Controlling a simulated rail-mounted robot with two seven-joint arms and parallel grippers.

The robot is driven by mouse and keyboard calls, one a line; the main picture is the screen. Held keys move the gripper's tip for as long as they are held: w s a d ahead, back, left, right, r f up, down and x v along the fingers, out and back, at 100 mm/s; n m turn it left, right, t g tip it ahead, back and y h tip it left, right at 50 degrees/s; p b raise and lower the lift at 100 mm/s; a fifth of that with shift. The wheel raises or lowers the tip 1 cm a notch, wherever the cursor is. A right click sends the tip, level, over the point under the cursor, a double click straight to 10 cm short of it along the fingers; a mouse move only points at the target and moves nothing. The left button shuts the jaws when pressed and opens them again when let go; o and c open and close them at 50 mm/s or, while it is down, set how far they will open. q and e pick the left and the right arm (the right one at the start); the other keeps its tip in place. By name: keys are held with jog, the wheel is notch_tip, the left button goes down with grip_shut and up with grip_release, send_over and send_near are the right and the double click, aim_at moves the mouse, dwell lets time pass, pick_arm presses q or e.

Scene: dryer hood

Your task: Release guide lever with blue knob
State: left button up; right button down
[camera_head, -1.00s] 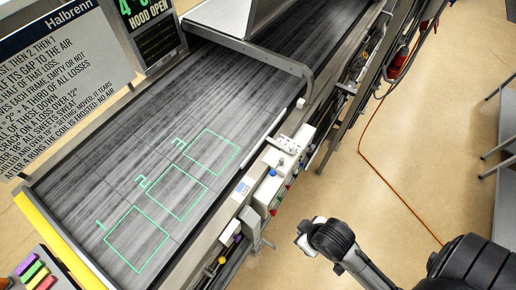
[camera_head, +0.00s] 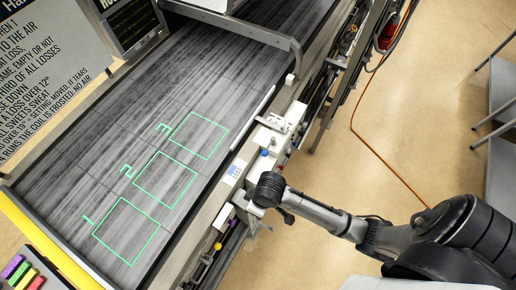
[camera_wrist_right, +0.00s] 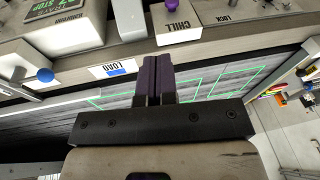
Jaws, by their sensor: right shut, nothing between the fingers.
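The blue knob (camera_head: 265,153) sits on the control ledge along the right side of the belt. In the right wrist view the blue knob (camera_wrist_right: 44,75) is at the left, on a short pale stem. My right gripper (camera_wrist_right: 159,60) is shut and empty, with its dark purple fingers pointing up the picture, to the right of the blue knob and apart from it. In the head view my right arm's dark end (camera_head: 270,188) is over the ledge, just nearer than the blue knob; its fingers are hidden there. My left gripper is not in view.
The grey belt (camera_head: 75,170) has three green numbered outlines. A purple knob (camera_wrist_right: 171,4) beside a CHILL label and a LOAD label (camera_wrist_right: 112,69) are near my fingers. An orange cable (camera_head: 381,165) runs over open floor on the right.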

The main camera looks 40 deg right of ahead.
jog(key=w+d+f+g+h+b, duration=0.1)
jog(key=w+d+f+b, duration=0.15)
jog(key=w, duration=0.45)
jog(key=w+d+f+g+h+b, duration=0.1)
jog(key=w+f+g+b, duration=0.15)
jog(key=w, duration=0.35)
pick_arm(q)
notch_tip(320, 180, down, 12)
jog(key=b, duration=0.5)
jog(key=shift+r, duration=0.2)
pick_arm(e)
jog(key=w+d+r+m, duration=0.1)
jog(key=w+d+r, duration=0.2)
jog(key=w+d, duration=0.3)
jog(key=w+d+r+m+g, duration=0.1)
jog(key=w+d+r+m, duration=0.1)
jog(key=w+d, duration=0.5)
jog(key=shift+d+r+h, duration=0.4)
jog(key=shift+d+r, duration=0.05)
jog(key=shift+r, duration=0.45)
